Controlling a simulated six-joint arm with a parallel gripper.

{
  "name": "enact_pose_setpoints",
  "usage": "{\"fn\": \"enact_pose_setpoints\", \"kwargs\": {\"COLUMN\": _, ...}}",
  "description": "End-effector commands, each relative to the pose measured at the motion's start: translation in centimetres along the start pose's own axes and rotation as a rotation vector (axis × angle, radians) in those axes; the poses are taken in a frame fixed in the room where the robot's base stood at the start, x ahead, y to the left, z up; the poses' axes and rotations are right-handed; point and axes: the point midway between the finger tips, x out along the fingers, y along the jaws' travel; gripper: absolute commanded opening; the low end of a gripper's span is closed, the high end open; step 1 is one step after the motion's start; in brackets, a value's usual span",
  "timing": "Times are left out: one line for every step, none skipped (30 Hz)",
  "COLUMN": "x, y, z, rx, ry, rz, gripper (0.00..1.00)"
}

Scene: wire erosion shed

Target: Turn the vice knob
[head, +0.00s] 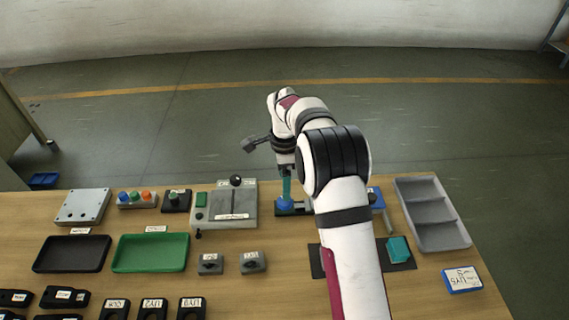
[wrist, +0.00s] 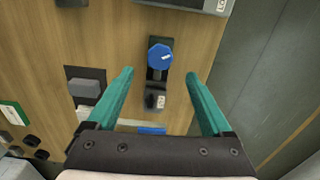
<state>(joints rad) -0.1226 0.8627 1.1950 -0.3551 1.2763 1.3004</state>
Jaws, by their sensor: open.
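The blue round knob (head: 285,204) sits on a dark base (head: 296,211) near the back of the bench. It also shows in the wrist view as a blue knob (wrist: 160,57) on its long dark base (wrist: 157,78). My gripper (head: 286,194) points down, its teal fingers close above the knob in the head view. In the wrist view my gripper (wrist: 159,74) is open and empty, a finger on each side, with the knob near the middle of the gap, slightly beyond the tips. Contact cannot be told. My arm hides part of the base in the head view.
A grey machine panel (head: 244,216) stands just left of the knob. Right of my arm are a blue fixture (head: 375,196), a teal block (head: 398,249) and a grey divided tray (head: 455,235). Green (head: 183,252) and black (head: 44,254) trays lie left.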

Motion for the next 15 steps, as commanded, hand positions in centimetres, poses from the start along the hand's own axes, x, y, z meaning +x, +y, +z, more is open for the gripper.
{"fn": "enact_pose_setpoints", "kwargs": {"x": -1.7, "y": -0.1, "z": 0.0, "rx": 0.002, "ry": -0.001, "rz": -0.005, "gripper": 0.84}}
{"fn": "enact_pose_setpoints", "kwargs": {"x": -2.7, "y": -0.1, "z": 0.0, "rx": 0.0, "ry": 0.0, "rz": -0.005, "gripper": 0.84}}
{"fn": "enact_pose_setpoints", "kwargs": {"x": -3.8, "y": -0.1, "z": 0.0, "rx": 0.001, "ry": -0.001, "rz": -0.005, "gripper": 0.84}}
{"fn": "enact_pose_setpoints", "kwargs": {"x": -4.7, "y": -0.1, "z": 0.0, "rx": 0.001, "ry": -0.001, "rz": -0.004, "gripper": 0.84}}
{"fn": "enact_pose_setpoints", "kwargs": {"x": -5.4, "y": -0.1, "z": 0.0, "rx": 0.0, "ry": 0.0, "rz": -0.004, "gripper": 0.84}}
{"fn": "enact_pose_setpoints", "kwargs": {"x": -6.3, "y": 0.0, "z": 0.0, "rx": 0.002, "ry": -0.001, "rz": -0.003, "gripper": 0.84}}
{"fn": "enact_pose_setpoints", "kwargs": {"x": -6.8, "y": 0.0, "z": 0.0, "rx": 0.002, "ry": -0.001, "rz": -0.002, "gripper": 0.84}}
{"fn": "enact_pose_setpoints", "kwargs": {"x": -7.3, "y": 0.0, "z": 0.0, "rx": 0.0, "ry": 0.0, "rz": -0.002, "gripper": 0.84}}
{"fn": "enact_pose_setpoints", "kwargs": {"x": -7.8, "y": 0.0, "z": 0.0, "rx": 0.001, "ry": 0.0, "rz": -0.002, "gripper": 0.84}}
{"fn": "enact_pose_setpoints", "kwargs": {"x": -8.2, "y": 0.0, "z": 0.0, "rx": 0.002, "ry": -0.001, "rz": -0.001, "gripper": 0.84}}
{"fn": "enact_pose_setpoints", "kwargs": {"x": -8.4, "y": 0.0, "z": 0.0, "rx": 0.001, "ry": -0.001, "rz": 0.0, "gripper": 0.84}}
{"fn": "enact_pose_setpoints", "kwargs": {"x": -8.6, "y": 0.0, "z": 0.0, "rx": 0.001, "ry": -0.001, "rz": 0.0, "gripper": 0.84}}
{"fn": "enact_pose_setpoints", "kwargs": {"x": -8.7, "y": 0.0, "z": 0.0, "rx": 0.001, "ry": 0.0, "rz": 0.0, "gripper": 0.84}}
{"fn": "enact_pose_setpoints", "kwargs": {"x": -8.8, "y": 0.0, "z": 0.0, "rx": 0.001, "ry": 0.0, "rz": 0.001, "gripper": 0.84}}
{"fn": "enact_pose_setpoints", "kwargs": {"x": -8.8, "y": 0.0, "z": 0.0, "rx": 0.001, "ry": 0.0, "rz": 0.001, "gripper": 0.84}}
